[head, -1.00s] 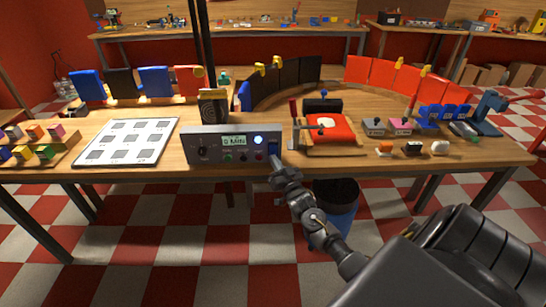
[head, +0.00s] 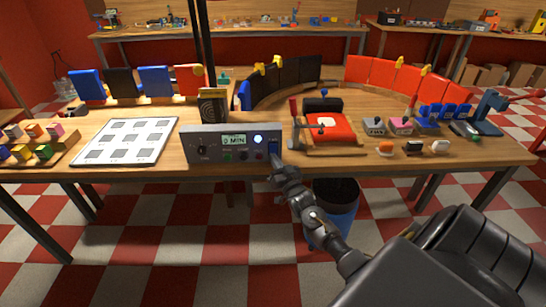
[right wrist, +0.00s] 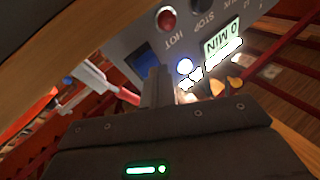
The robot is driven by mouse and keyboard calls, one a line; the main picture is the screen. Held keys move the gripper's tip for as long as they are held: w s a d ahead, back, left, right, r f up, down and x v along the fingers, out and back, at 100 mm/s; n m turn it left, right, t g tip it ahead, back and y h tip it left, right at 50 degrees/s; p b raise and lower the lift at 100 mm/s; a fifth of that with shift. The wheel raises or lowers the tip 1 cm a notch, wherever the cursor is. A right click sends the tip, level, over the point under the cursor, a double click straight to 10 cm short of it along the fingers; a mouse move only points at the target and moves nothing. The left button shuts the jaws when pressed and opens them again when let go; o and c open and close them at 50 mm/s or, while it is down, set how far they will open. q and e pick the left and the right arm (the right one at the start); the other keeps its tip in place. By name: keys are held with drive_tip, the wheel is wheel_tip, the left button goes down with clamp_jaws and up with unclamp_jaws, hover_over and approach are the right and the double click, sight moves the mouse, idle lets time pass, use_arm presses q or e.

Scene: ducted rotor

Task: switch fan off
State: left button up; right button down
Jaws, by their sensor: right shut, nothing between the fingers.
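A grey control box (head: 226,150) stands at the table's front edge, with a display (head: 234,140) reading 0 MIN and a lit bluish-white lamp (head: 258,139). A blue switch (head: 274,147) is at the right end of its front face. My right gripper (head: 274,160) is shut and empty, its tips at this switch. In the right wrist view, the shut fingers (right wrist: 157,88) partly cover the blue switch (right wrist: 143,60); whether they touch it I cannot tell. A red button (right wrist: 167,20) and the lit lamp (right wrist: 184,66) show beside them. My left gripper is out of view.
A dark box with a round pattern (head: 213,107) stands behind the control box; I cannot tell if it is the fan. A white tray (head: 126,140) lies left. A red padded fixture (head: 330,127) stands right. A dark bin (head: 337,208) is below the table.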

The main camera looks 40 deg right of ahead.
drive_tip(key=shift+w+d+f+b, duration=0.15)
drive_tip(key=shift+w+d+b, duration=0.15)
drive_tip(key=shift+b, duration=0.1)
idle(0.6)
drive_tip(key=shift+a, duration=0.1)
idle(0.3)
drive_tip(key=shift+s+a+r+p, duration=0.45)
drive_tip(key=shift+s+p, duration=0.25)
drive_tip(key=shift+p, duration=0.15)
drive_tip(key=shift+f, duration=0.1)
drive_tip(key=s+a+r+p, duration=0.1)
drive_tip(key=p, duration=0.1)
drive_tip(key=s+a+r+p, duration=0.1)
drive_tip(key=s+p, duration=0.1)
drive_tip(key=shift+s+a, duration=0.3)
drive_tip(key=shift+a, duration=0.05)
